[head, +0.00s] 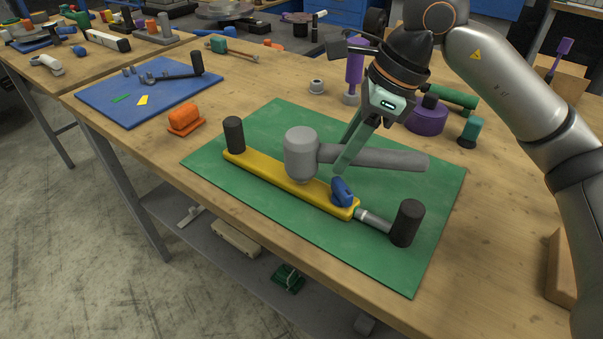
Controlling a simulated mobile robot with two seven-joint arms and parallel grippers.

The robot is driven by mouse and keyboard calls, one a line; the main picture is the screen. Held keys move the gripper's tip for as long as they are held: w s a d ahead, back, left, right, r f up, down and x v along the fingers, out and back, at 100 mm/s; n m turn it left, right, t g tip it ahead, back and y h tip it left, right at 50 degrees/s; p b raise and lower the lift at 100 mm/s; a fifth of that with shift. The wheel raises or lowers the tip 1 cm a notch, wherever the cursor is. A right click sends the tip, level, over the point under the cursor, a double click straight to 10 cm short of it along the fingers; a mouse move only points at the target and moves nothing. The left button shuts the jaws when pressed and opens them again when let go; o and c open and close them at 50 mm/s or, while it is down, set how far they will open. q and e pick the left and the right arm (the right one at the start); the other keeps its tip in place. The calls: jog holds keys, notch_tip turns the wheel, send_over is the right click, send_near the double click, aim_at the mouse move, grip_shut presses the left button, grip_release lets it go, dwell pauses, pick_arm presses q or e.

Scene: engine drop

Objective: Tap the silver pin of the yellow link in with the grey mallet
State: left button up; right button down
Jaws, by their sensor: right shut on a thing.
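The yellow link (270,173) lies on the green mat (400,262), running from a black post (234,134) at its left end. The silver pin (376,219) sticks out of its right end, between the link and a black cylinder (407,223). A blue piece (341,190) sits on the link near that end. My right gripper (346,158) is shut on the handle of the grey mallet (302,150). The mallet's head hangs over the middle of the link, left of the pin; I cannot tell whether it touches. My left gripper is not in view.
A blue mat (105,100) with a dark tool lies at the left. An orange block (185,119) stands between the mats. Purple and green items (427,117) stand behind the green mat. The mat's front right is clear, near the table's front edge.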

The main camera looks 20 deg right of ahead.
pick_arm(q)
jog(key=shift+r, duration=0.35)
pick_arm(e)
jog(key=shift+r, duration=0.45)
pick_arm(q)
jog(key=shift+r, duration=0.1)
pick_arm(e)
jog(key=shift+r, duration=0.1)
jog(key=shift+r+p, duration=0.65)
jog(key=shift+r, duration=0.05)
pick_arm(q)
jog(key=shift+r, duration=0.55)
pick_arm(e)
notch_tip(320, 180, down, 4)
jog(key=b, duration=0.3)
pick_arm(q)
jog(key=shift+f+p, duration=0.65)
jog(key=shift+p, duration=0.2)
pick_arm(e)
jog(key=shift+r, duration=1.25)
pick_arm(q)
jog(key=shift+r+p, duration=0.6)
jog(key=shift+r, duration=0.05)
pick_arm(e)
jog(key=shift+r, duration=0.75)
